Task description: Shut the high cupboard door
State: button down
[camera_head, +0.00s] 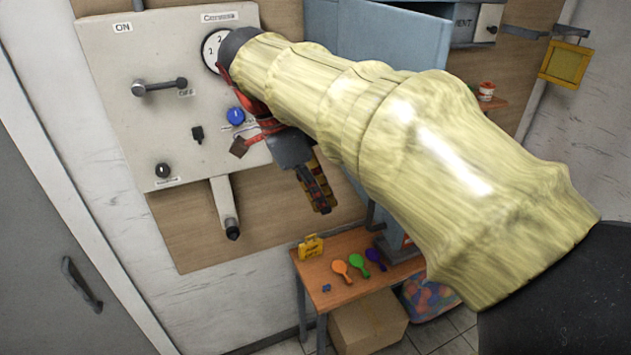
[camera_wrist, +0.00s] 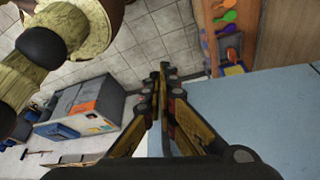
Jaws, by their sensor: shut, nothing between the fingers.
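The cupboard's light blue door (camera_head: 395,42) shows at the top middle of the head view, standing out from the wall. My sleeved arm hides its lower part. In the wrist view a broad light blue panel (camera_wrist: 245,110), which looks like this door, fills the right side. My gripper (camera_head: 322,205) points downward below the arm's end in the head view, left of the door. In the wrist view my gripper (camera_wrist: 164,68) has its fingers together and empty, beside the panel's left edge. I cannot tell whether it touches the panel.
A control panel (camera_head: 105,60) with levers and knobs is on the wall behind my gripper. The wrist view shows open tiled floor (camera_wrist: 150,45).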

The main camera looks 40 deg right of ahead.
jog(key=s+d+f+p, duration=0.1)
jog(key=s+d+f, duration=0.1)
jog(key=d+f, duration=0.1)
jog(key=shift+s+d+p, duration=0.3)
jog(key=shift+s+d, duration=0.05)
jog(key=shift+d, duration=0.35)
jog(key=shift+s+f, duration=0.1)
